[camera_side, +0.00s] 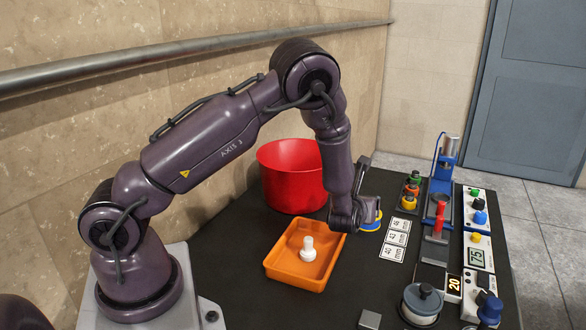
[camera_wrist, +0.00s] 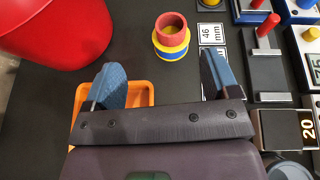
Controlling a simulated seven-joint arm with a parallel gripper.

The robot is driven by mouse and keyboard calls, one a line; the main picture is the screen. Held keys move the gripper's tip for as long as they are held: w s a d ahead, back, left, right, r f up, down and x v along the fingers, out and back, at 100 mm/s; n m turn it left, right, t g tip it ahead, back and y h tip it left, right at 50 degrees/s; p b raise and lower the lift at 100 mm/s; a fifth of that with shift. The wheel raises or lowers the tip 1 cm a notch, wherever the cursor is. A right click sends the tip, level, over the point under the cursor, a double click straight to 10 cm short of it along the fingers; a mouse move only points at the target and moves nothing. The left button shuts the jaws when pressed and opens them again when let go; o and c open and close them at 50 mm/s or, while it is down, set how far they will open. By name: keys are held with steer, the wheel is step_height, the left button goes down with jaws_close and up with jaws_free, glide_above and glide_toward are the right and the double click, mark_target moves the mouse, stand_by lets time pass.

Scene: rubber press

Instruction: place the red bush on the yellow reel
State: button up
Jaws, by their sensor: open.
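The red bush (camera_wrist: 171,25) is a short open ring. In the wrist view it sits on top of the yellow reel (camera_wrist: 171,42), which shows a yellow band and a blue band below it. The bush looks upright and roughly centred. My gripper (camera_wrist: 160,73) is open, its two blue fingers wide apart with nothing between them. The bush and reel stand just beyond the fingertips, apart from them. In the side view the reel (camera_side: 371,227) shows low beside my gripper, which largely hides the bush.
An orange tray (camera_side: 277,274) with a white piece (camera_side: 308,248) stands left of the reel. A red tub (camera_side: 290,176) is behind. Number cards (camera_side: 398,239), coloured rings (camera_side: 411,193), a blue press (camera_side: 441,180) and a control box (camera_side: 478,245) crowd the right.

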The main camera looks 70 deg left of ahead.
steer(key=s+r+n+g, duration=0.6)
steer(key=s+r+n, duration=0.6)
steer(key=r+n, duration=0.35)
steer(key=s+d+r+n+t+h, duration=0.1)
steer(key=s+d+r+n+h, duration=0.2)
steer(key=s+d+n+h, duration=0.2)
steer(key=s+d+r+n+t+h, duration=0.1)
steer(key=s+d+r+n+h, duration=0.3)
steer(key=s+d, duration=0.5)
steer(key=shift+d+r+n+t+h, duration=0.15)
steer(key=shift+r+n+t+h, duration=0.2)
steer(key=shift+h, duration=0.25)
